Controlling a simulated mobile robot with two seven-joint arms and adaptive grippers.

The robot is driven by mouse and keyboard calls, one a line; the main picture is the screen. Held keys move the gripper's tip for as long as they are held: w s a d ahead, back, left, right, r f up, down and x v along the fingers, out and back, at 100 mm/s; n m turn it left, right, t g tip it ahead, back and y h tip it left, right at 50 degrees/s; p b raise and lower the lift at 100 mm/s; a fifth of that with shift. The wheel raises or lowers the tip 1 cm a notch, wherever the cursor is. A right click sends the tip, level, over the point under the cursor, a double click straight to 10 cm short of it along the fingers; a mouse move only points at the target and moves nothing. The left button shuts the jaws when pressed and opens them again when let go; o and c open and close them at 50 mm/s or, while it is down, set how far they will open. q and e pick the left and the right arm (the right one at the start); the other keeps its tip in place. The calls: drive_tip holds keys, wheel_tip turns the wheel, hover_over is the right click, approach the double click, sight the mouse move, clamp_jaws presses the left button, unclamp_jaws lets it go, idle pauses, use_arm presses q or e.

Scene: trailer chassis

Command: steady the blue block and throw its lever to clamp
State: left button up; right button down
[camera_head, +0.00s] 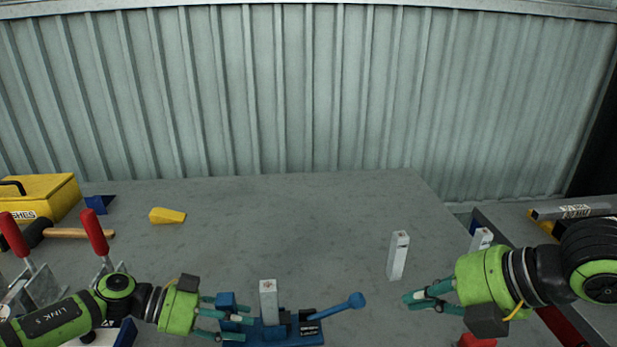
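The blue block (270,333) sits at the table's front edge, low in the head view, with a pale upright bar (268,301) standing at it. Its blue lever (335,308) slants up to the right and ends in a round knob. My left gripper (248,322) is at the block's left end, its teal fingers apart on either side of blue parts. I cannot tell whether they press on it. My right gripper (409,300) points left toward the knob, with a clear gap between. Its fingertips are close together and hold nothing visible.
Another pale bar (397,256) stands near my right gripper. Red-handled clamps (94,232), a wooden-handled hammer (80,233), a yellow box (45,195) and a yellow wedge (167,215) are at the left. The table's middle (290,220) is clear. Its right edge borders a gap.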

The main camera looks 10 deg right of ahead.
use_arm(q)
drive_tip(key=o, duration=0.4)
drive_tip(key=p+v, duration=0.2)
drive_tip(key=v, duration=0.3)
drive_tip(key=shift+p+v, duration=0.55)
drive_tip(key=shift+v, duration=0.95)
drive_tip(key=o, duration=0.5)
drive_tip(key=shift+o, duration=0.2)
